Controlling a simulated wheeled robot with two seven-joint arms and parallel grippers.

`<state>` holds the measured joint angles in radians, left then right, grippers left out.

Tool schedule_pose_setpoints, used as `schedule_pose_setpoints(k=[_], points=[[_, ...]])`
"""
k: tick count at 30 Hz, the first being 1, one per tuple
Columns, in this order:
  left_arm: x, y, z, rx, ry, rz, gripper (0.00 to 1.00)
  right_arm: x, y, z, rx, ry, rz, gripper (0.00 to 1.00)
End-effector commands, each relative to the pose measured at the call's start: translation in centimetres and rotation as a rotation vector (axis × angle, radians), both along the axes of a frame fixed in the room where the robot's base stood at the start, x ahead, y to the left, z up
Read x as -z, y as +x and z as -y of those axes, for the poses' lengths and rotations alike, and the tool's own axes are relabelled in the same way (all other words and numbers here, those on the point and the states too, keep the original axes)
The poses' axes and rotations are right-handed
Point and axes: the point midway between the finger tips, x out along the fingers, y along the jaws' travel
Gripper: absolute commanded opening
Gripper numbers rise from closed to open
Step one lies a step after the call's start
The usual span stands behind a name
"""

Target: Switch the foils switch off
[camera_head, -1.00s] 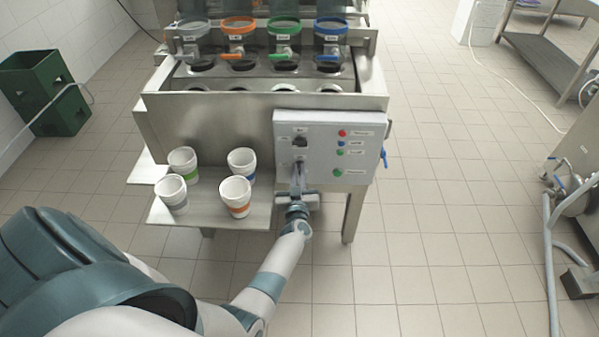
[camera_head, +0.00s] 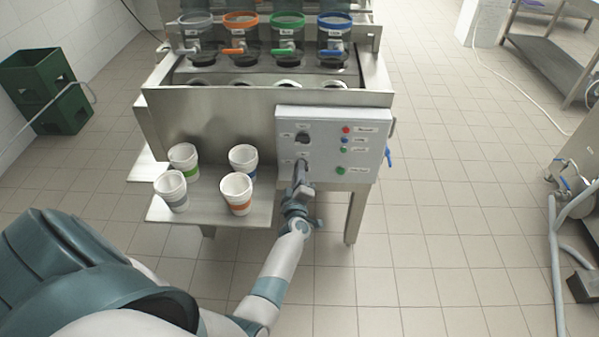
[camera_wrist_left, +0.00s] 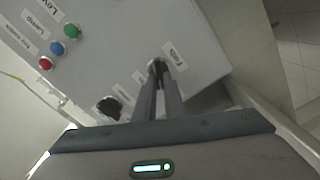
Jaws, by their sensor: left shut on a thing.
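The foils switch is the lower dark knob on the grey control panel (camera_head: 358,128). In the left wrist view the knob (camera_wrist_left: 154,66) sits beside a label that appears to read "Foils", and it is mostly hidden between my fingers. My left gripper (camera_head: 300,172) reaches up to the panel from below. It is shut on this knob, and its fingers (camera_wrist_left: 160,78) point straight at the panel face. The gripper is turned at a slant to the panel. The knob's exact pointing direction is hidden. My right gripper is not in view.
A second black knob (camera_head: 303,138) sits just above the held one. Red, blue and green buttons (camera_head: 346,140) are to the right. Several white cups (camera_head: 237,190) stand on the metal shelf (camera_head: 215,215) left of my gripper. Open floor lies to the right.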

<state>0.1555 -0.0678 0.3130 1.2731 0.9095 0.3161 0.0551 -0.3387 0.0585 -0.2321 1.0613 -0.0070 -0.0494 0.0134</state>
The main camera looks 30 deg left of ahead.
Motion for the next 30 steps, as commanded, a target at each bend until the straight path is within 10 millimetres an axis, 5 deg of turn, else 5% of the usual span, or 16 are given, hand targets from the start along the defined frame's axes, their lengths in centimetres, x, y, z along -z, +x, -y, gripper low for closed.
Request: schedule_pose_setpoints(k=[3,15,30], points=[[0.5,-0.1,0.0,0.000,-0.094,0.057,0.00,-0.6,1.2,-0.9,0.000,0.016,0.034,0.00],[0.8,-0.2,-0.1,-0.001,-0.362,0.220,0.00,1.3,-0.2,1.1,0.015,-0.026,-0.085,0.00],[0.8,-0.2,-0.1,-0.001,-0.456,0.278,0.00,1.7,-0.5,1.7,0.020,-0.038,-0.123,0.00]])
